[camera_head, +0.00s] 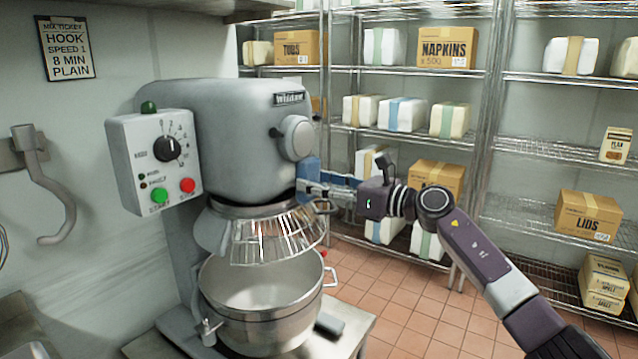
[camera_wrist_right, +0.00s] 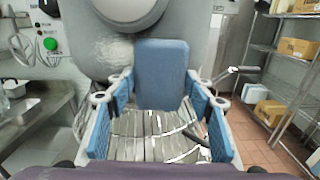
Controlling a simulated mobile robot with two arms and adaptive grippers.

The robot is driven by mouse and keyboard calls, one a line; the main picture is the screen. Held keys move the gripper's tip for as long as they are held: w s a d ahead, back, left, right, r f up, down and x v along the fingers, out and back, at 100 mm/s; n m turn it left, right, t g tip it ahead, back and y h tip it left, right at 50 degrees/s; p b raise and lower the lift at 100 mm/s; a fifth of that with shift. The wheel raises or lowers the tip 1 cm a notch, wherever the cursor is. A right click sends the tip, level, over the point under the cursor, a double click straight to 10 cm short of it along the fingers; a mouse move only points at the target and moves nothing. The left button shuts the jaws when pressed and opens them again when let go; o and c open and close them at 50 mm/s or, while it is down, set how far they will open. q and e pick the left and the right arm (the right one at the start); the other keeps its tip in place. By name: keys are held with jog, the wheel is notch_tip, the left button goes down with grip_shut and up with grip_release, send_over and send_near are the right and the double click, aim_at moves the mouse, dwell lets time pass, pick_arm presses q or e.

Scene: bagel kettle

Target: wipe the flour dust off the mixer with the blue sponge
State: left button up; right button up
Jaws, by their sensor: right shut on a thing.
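The grey mixer (camera_head: 225,140) stands at the left in the head view, with its steel bowl (camera_head: 262,290) below a wire guard (camera_head: 285,240). My right gripper (camera_head: 314,188) is shut on the blue sponge (camera_head: 308,170), at the front lower right of the mixer head. The sponge also shows between the blue finger pads in the right wrist view (camera_wrist_right: 160,72), up against or very close to the mixer head; contact is hard to tell. A whitish patch of flour dust (camera_wrist_right: 112,50) shows on the grey surface left of the sponge. My left gripper is out of view.
A control box (camera_head: 155,165) with a dial and green and red buttons sticks out from the mixer's side. Wire shelves (camera_head: 550,155) with boxes and wrapped packs stand behind and at right. A steel hook (camera_head: 45,190) hangs on the left wall. The tiled floor at right is clear.

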jog(key=s+a+p, duration=0.2)
jog(key=s, duration=0.1)
jog(key=shift+s+a, duration=0.1)
jog(key=shift+a, duration=0.05)
jog(key=shift+s+a+r+p, duration=0.1)
jog(key=shift+s+a+p, duration=0.25)
jog(key=shift+p, duration=0.55)
jog(key=shift+s+a+p, duration=0.3)
jog(key=shift+s+p, duration=0.1)
jog(key=shift+s, duration=0.1)
jog(key=shift+s+a+p, duration=0.4)
jog(key=shift+s+p, duration=0.15)
jog(key=shift+p, duration=0.45)
jog(key=shift+s+a, duration=0.2)
jog(key=shift+s, duration=0.1)
jog(key=shift+w+d+f, duration=0.1)
jog(key=shift+w+f, duration=0.05)
jog(key=shift+f, duration=0.05)
jog(key=shift+w+d+b, duration=0.4)
jog(key=shift+w+b, duration=0.2)
jog(key=shift+b, duration=0.55)
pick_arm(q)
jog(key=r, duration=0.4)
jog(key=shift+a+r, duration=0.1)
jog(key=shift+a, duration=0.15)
pick_arm(e)
jog(key=shift+w+d+r, duration=0.1)
jog(key=shift+w+d, duration=0.1)
